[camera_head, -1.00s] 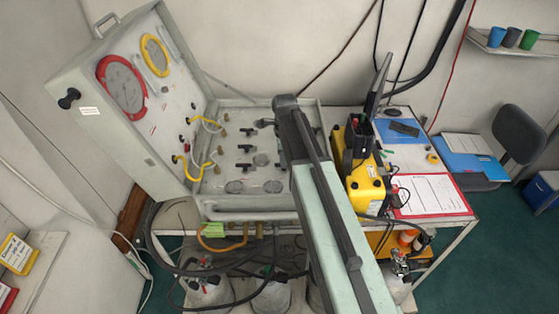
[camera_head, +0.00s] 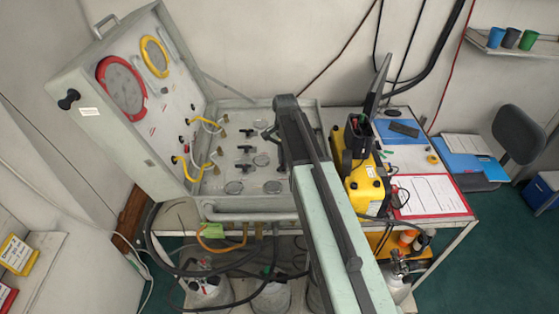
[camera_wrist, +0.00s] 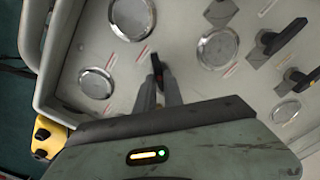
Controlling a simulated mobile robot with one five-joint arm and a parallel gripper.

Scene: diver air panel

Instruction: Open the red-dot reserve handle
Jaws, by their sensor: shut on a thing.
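The red-dot reserve handle (camera_wrist: 157,66) is a small black lever with a red mark, on the pale panel in the wrist view. My gripper (camera_wrist: 158,90) is shut on this handle, its two grey fingers around the near end. The handle's far tip sticks out past the fingers. In the head view my arm hides most of the gripper and the handle.
Other black levers, one (camera_wrist: 284,37) and another with an orange mark (camera_wrist: 299,80), sit to the right. Round metal discs (camera_wrist: 217,48) lie between them. The open case lid (camera_head: 130,110) stands at left; a yellow unit (camera_head: 365,185) stands close right of my arm.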

